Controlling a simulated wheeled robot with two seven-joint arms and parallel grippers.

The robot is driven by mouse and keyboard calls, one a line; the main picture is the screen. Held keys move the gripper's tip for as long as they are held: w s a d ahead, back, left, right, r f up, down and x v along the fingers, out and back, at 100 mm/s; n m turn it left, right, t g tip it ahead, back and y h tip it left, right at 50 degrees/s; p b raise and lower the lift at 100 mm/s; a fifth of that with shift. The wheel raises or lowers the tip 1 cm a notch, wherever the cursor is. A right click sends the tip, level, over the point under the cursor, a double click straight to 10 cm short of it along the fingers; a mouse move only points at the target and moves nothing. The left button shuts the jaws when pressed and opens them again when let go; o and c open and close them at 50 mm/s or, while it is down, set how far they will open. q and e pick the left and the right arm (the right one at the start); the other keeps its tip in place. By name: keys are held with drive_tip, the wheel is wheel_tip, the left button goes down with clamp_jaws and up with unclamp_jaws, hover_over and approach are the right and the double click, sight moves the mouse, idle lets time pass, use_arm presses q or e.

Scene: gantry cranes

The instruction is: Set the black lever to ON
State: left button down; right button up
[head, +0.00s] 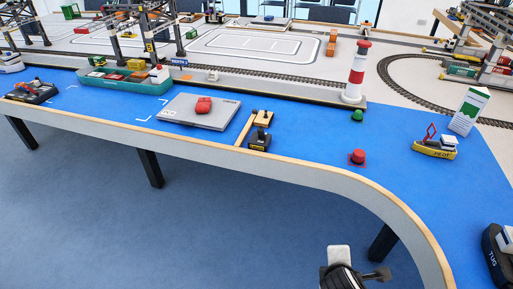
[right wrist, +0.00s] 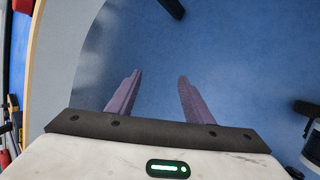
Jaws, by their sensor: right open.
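The black lever (head: 261,133) stands on a small black box with a yellow label on the blue table top, near the front edge and left of the red button. The label is too small to read, and I cannot tell which setting the lever is at. My right gripper (right wrist: 158,92) is open and empty in the right wrist view, with blue floor beyond its two fingers. In the head view, part of my right arm shows at the bottom, below the table's front edge and well away from the lever. My left gripper is not in view.
A wooden piece (head: 256,119) lies just behind the lever box. A grey plate (head: 185,116) with a red object is to its left. The table's curved edge (head: 330,176) lies between my arm and the lever.

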drive_tip(key=s+a+f+m+t+y, duration=0.1)
drive_tip(key=s+f+m+y, duration=0.1)
drive_tip(key=s+m, duration=0.5)
drive_tip(key=s+a+f+m+y, duration=0.2)
drive_tip(key=s+m+y, duration=0.1)
drive_tip(key=s+m, duration=0.5)
drive_tip(key=shift+s+m+t+y, duration=0.3)
drive_tip(key=shift+m+t+y, duration=0.1)
drive_tip(key=shift+m, duration=0.2)
drive_tip(key=shift+c, duration=0.5)
